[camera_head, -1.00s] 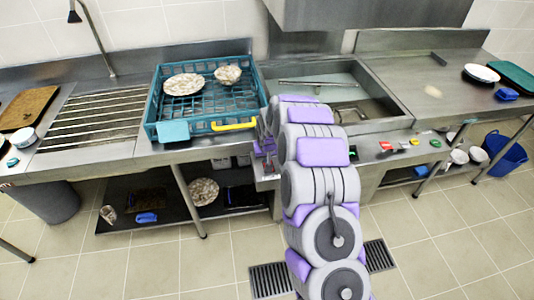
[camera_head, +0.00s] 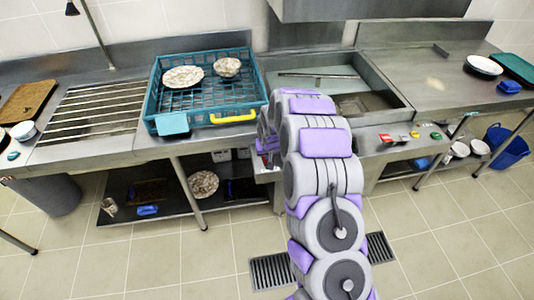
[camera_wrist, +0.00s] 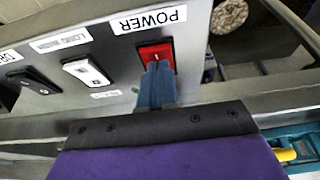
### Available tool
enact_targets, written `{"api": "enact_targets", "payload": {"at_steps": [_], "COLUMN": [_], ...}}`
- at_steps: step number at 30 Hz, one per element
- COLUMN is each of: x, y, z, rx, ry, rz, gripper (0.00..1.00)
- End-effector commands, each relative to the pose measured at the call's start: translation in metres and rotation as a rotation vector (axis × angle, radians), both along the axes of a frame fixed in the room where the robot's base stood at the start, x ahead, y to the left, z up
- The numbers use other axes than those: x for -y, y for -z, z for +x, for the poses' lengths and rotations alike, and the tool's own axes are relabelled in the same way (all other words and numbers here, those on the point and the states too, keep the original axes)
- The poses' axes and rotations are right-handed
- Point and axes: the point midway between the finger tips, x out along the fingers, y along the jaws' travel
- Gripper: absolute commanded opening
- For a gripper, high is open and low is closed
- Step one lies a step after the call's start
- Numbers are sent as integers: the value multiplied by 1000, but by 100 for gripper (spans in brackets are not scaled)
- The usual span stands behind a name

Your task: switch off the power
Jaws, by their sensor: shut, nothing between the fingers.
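The red power switch (camera_wrist: 156,55) sits on a grey metal panel (camera_wrist: 110,60) under a white label reading POWER (camera_wrist: 148,20), upside down in the wrist view. My gripper (camera_wrist: 157,80) is shut and empty. Its blue-grey fingertips are at the lower edge of the red switch and hide part of it; they look in contact or very close. In the head view my gripper is mostly hidden behind my arm, at the counter's front edge, by a small panel (camera_head: 265,174).
A white switch (camera_wrist: 87,72) and a black switch (camera_wrist: 33,82) sit beside the red one on the panel. A teal dish rack (camera_head: 152,100) with a yellow handle stands on the counter just above.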

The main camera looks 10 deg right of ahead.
Motion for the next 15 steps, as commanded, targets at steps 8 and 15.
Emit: {"api": "enact_targets", "payload": {"at_steps": [8, 15], "x": [0, -1], "y": [-4, -33], "z": [1, 2], "rx": [2, 5], "ry": [0, 1], "rz": [-1, 0], "gripper": [0, 0]}}
